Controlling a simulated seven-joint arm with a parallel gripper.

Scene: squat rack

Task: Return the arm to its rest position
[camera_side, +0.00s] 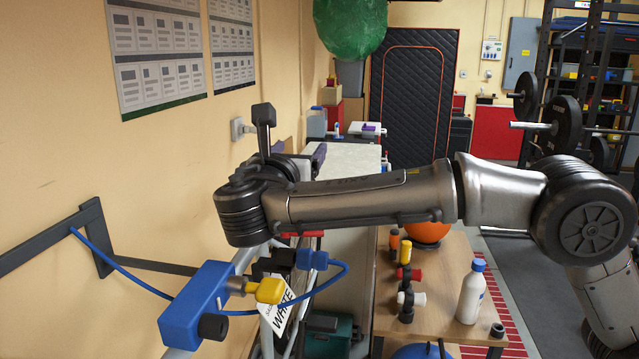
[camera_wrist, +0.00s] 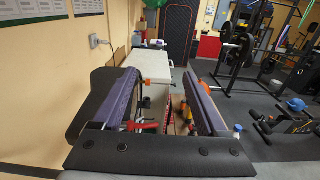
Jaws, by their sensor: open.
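My gripper (camera_wrist: 160,78) is open in the wrist view, its two dark, purple-lined fingers wide apart with nothing held between them. In the side view my arm stretches level from the right, and my gripper (camera_side: 300,160) is at its left end, near the yellow wall and partly hidden by my wrist. It is above and behind the blue block (camera_side: 205,300) with a yellow knob and blue cable. The gripper appears clear of all objects.
A wooden bench (camera_side: 450,285) below my arm bears coloured-handled tools, a white bottle (camera_side: 472,293) and an orange ball (camera_side: 428,231). A pale worktop (camera_wrist: 150,64) lies beyond the gripper. The weight rack (camera_wrist: 242,40) stands right. A green ball (camera_side: 350,25) is at the top.

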